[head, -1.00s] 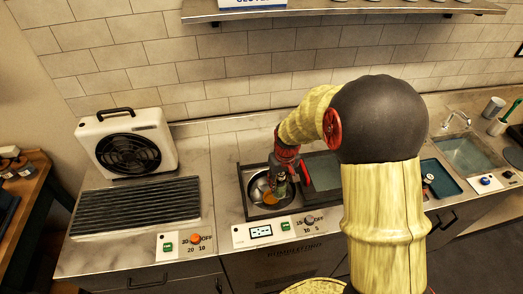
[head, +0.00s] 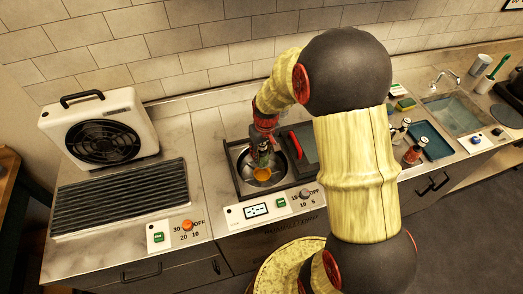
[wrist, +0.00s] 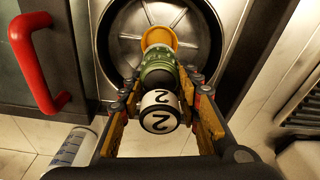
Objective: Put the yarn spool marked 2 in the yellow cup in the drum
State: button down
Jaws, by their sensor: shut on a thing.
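My gripper (wrist: 160,110) is shut on the yarn spool marked 2 (wrist: 159,110), whose white end with a black 2 faces the wrist camera. Its green part (wrist: 157,68) lies between the fingers. A yellow-orange cup-like piece (wrist: 159,38) shows at the far end, over the drum; it also shows in the head view (head: 262,174). I cannot tell whether it touches the spool or the drum floor. The drum (wrist: 128,50) is a round, ribbed metal bowl, open at the top; in the head view (head: 275,181) my gripper hangs over its opening.
A lid with a red handle (wrist: 38,62) stands open beside the drum. A control panel (head: 257,211) lies in front. A fan (head: 100,130) and a dark grille (head: 120,198) are to the left.

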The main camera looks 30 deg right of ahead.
jog(key=shift+f+b, duration=2.4)
jog(key=shift+f, duration=1.8)
jog(key=shift+f+b, duration=0.3)
jog(key=shift+f, duration=0.2)
jog(key=c, duration=1.2)
grip_release()
jog(key=shift+o, duration=0.6)
jog(key=shift+o, duration=1.4)
jog(key=shift+r+p, duration=2.5)
jog(key=shift+r, duration=1.05)
